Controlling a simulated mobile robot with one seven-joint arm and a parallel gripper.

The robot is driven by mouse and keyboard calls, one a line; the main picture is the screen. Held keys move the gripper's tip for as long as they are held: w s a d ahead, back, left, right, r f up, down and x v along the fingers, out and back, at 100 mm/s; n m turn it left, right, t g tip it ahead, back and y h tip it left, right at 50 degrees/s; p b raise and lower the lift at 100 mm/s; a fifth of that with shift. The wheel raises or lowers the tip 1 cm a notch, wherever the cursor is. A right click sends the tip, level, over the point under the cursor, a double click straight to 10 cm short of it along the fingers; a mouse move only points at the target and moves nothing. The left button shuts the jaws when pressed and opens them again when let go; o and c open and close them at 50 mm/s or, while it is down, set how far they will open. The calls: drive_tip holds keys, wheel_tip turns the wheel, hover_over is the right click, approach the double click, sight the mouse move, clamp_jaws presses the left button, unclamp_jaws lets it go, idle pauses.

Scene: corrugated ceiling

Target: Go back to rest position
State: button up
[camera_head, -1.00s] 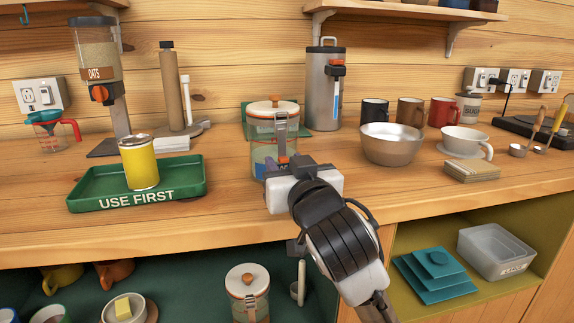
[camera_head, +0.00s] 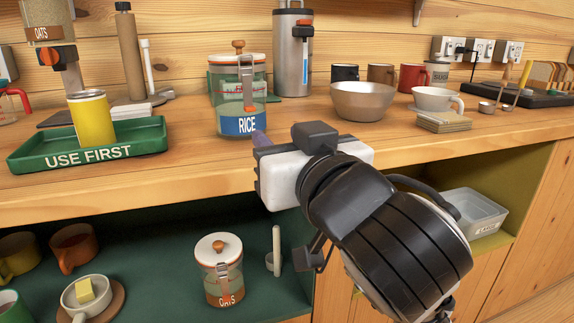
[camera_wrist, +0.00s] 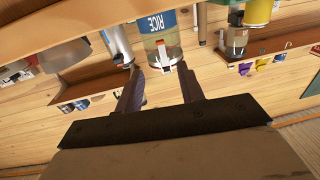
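My gripper (camera_head: 258,150) is in front of the counter's front edge in the head view, apart from the rice jar. The wrist view shows its two fingers (camera_wrist: 160,88) spread with nothing held between them. The glass jar labelled RICE (camera_head: 238,100) stands upright on the counter, with a white lid, orange knob and metal clasp. The jar also shows beyond the fingertips in the tilted wrist view (camera_wrist: 157,22). In the head view my wrist hides most of the fingers.
A green USE FIRST tray (camera_head: 140,137) holds a yellow can (camera_head: 92,118) at left. A metal bowl (camera_head: 363,101), mugs and a cup stand at right. The open shelf below holds an oats jar (camera_head: 220,270). A grey bin (camera_head: 472,211) sits in the right compartment.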

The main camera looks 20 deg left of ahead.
drive_tip(key=shift+s+d, duration=0.35)
drive_tip(key=shift+s, duration=0.1)
